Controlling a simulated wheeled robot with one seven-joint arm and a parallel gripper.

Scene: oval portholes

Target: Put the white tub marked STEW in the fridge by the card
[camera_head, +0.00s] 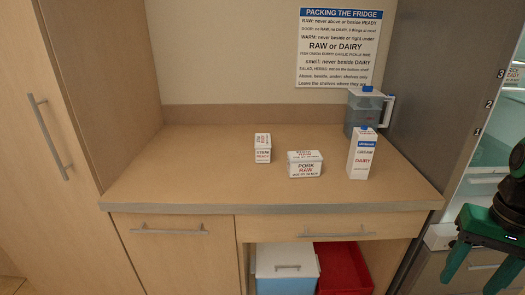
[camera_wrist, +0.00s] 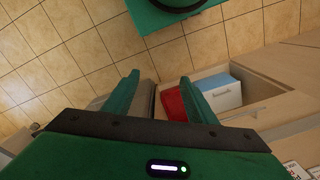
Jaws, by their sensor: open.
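The small white tub (camera_head: 263,148) stands on the counter left of centre; its label seems to read STEW, with READY in red. The card (camera_head: 339,48), headed PACKING THE FRIDGE, is on the wall behind the counter. The fridge (camera_head: 490,150) stands open at the right edge, with shelves numbered 1, 2 and 3 from low to high; its inside shows only in part. My gripper (camera_head: 470,285) is low at the right, in front of the fridge and well away from the tub. In the wrist view its fingers (camera_wrist: 160,82) are apart and empty, over the floor.
A white tub marked PORK RAW (camera_head: 305,165), a CREAM DAIRY carton (camera_head: 361,155) and a blue-lidded jug (camera_head: 365,110) stand right of the small tub. A blue-and-white box (camera_head: 286,270) and a red bin (camera_head: 343,268) sit below the counter. The counter's left part is clear.

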